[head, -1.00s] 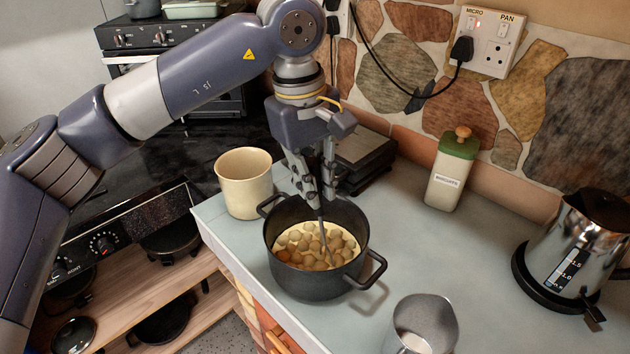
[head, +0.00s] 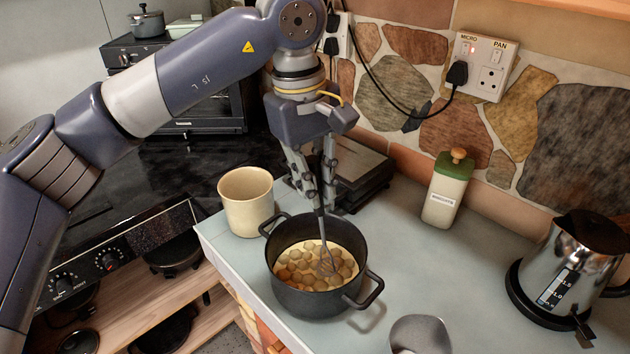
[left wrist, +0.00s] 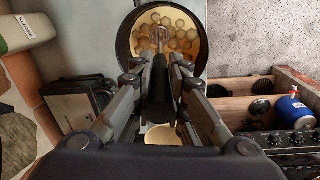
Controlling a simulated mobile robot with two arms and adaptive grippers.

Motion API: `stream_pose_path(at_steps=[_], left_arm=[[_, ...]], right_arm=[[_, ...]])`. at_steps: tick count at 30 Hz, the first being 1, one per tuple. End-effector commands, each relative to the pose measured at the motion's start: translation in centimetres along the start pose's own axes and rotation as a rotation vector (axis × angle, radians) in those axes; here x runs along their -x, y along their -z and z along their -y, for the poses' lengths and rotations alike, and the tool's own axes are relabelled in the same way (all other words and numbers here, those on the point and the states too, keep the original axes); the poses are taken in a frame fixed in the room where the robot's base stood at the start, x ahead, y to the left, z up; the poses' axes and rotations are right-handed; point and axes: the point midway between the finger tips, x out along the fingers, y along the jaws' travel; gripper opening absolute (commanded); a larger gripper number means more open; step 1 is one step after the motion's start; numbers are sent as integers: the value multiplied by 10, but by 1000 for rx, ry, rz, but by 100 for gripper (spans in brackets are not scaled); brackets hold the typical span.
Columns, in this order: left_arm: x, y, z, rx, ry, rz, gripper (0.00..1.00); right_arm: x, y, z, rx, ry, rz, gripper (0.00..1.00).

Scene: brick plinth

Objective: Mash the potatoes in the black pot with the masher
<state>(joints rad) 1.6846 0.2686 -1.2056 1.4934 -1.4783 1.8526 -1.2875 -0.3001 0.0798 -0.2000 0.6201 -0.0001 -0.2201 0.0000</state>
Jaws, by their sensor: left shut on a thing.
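The black pot (head: 318,296) stands on the grey counter and holds round brownish potatoes (head: 300,272) in a pale yellow mash. My left gripper (head: 322,207) is above the pot and shut on the handle of the masher (head: 326,245). The masher points down into the pot, and its wire head shows over the potatoes, near the right of the middle. I cannot tell whether the head touches them. The left wrist view also shows the masher head (left wrist: 160,38) within the pot (left wrist: 124,45), beyond the gripper fingers. My right gripper is not in view.
A cream mug (head: 246,203) stands left of the pot. A dark flat appliance (head: 360,175) is behind it. A green-lidded biscuit jar (head: 446,195), a metal kettle (head: 570,265) and a metal jug (head: 420,336) stand to the right. Counter between pot and kettle is clear.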

Motion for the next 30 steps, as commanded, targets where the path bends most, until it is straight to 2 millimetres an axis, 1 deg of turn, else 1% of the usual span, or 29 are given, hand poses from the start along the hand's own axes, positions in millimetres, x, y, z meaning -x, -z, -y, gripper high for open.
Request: stream_pose_path(at_steps=[1,3,15,18,30], left_arm=[[9,0,-1,0,-2,-1,0],[17,-1,-2,0,-2,-1,0],[56,-2,-6,-1,-1,0,0],[59,-2,-7,-1,0,0,0],[57,-2,-6,-1,-1,0,0]], right_arm=[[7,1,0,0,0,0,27],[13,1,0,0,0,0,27],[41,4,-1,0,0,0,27],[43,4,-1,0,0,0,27],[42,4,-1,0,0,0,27]])
